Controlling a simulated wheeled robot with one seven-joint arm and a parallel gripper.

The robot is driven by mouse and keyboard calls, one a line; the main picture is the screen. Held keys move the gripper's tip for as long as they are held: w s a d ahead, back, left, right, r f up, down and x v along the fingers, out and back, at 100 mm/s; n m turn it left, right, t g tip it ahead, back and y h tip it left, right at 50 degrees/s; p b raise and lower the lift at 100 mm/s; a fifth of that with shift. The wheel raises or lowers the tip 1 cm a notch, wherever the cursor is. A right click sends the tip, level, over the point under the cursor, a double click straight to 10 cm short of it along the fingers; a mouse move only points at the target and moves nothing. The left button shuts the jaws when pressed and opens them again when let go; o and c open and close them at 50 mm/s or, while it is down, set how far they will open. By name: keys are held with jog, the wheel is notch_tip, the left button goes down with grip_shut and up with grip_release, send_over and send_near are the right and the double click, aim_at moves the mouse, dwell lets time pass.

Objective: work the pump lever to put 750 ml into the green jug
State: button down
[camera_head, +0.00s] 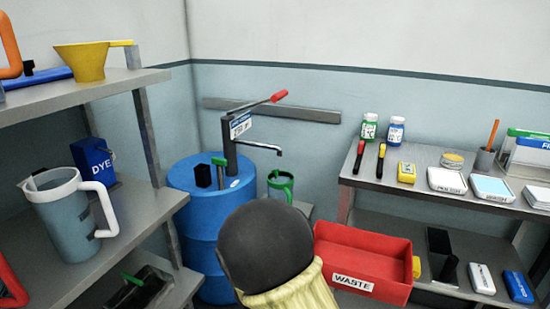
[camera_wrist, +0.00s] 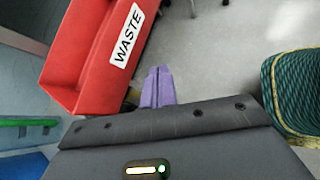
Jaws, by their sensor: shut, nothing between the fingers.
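A dark hand pump (camera_head: 230,150) stands on a blue drum (camera_head: 205,235) in the head view. Its lever, with a red grip (camera_head: 279,96), slants up to the right. The spout (camera_head: 265,147) reaches right, its end above the green jug (camera_head: 281,187). The jug's contents cannot be seen. A label on the pump is too small to read surely. My gripper (camera_wrist: 157,88) shows in the wrist view, its purple fingers closed together with nothing between them. It is near the red waste bin, apart from the lever. In the head view my arm hides the fingers.
The red waste bin (camera_head: 363,250) stands right of my arm and also shows in the wrist view (camera_wrist: 85,50). Shelves with a grey-blue pitcher (camera_head: 68,210) and yellow funnel (camera_head: 82,62) are at left. A bench (camera_head: 400,185) with bottles and tools is at right.

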jog(key=s+d+r+m+y, duration=0.2)
jog(key=s+m+y, duration=0.3)
jog(key=m, duration=0.4)
jog(key=s+d+r+m+g+y, duration=0.1)
jog(key=s+d+m+y, duration=0.3)
jog(key=m, duration=0.5)
jog(key=shift+s+d+r+m+g+y, duration=0.35)
jog(key=shift+s+r+y, duration=0.25)
jog(key=shift+s, duration=0.3)
jog(key=shift+a, duration=0.15)
